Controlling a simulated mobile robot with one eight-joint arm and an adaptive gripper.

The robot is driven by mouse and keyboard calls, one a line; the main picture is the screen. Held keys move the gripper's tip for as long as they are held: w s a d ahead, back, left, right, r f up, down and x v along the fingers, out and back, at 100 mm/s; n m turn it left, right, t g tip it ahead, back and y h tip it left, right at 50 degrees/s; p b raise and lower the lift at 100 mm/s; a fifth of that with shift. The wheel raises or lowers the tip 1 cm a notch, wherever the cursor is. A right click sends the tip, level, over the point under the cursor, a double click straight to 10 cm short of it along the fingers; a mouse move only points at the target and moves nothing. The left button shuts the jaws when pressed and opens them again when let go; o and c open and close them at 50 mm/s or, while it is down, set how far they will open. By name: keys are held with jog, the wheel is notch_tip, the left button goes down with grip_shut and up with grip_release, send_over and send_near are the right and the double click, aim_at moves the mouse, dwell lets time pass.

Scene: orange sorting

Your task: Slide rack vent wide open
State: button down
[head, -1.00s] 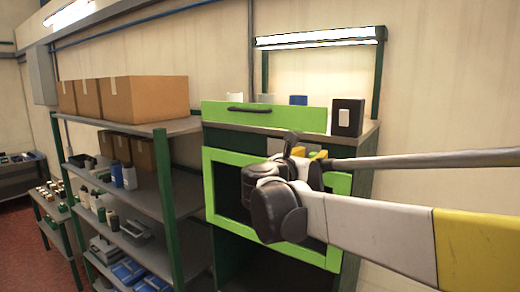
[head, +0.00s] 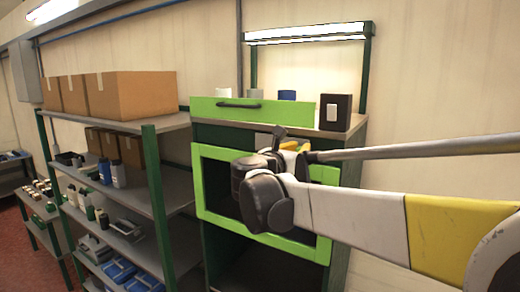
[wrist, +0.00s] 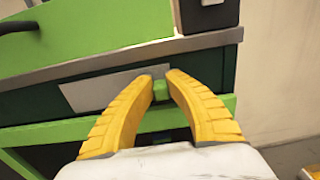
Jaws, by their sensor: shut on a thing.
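The rack is a green and dark-green cabinet with a worktop (head: 355,125). In the wrist view, a flat grey plate (wrist: 95,94) lies across its dark front strip, below the worktop edge. I take this plate to be the vent slide. A small green tab (wrist: 162,92) sits at the plate's right part. My gripper's yellow fingers (wrist: 161,80) are shut on the tab from both sides. In the head view, my gripper (head: 288,149) is at the cabinet front, and my wrist hides most of the plate and tab. How far the vent is open cannot be told.
A green panel with a dark handle (head: 238,105) stands above the worktop. A green open frame (head: 215,214) is below my gripper. A black box (head: 335,112) stands on the worktop's right. Shelves with cardboard boxes (head: 135,95) stand left. The wall right of the cabinet is bare.

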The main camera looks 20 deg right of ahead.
aim_at(255, 139)
jog(key=w+a, duration=0.3)
jog(key=w, duration=0.1)
jog(key=w+a+b, duration=0.1)
jog(key=w+a, duration=0.2)
jog(key=w, duration=0.1)
jog(key=w+a+b, duration=0.1)
jog(key=w+a, duration=0.3)
jog(key=w, duration=0.1)
jog(key=shift+w+a, duration=0.1)
jog(key=c, duration=1.3)
grip_release()
jog(key=shift+c, duration=0.2)
jog(key=v, duration=1.2)
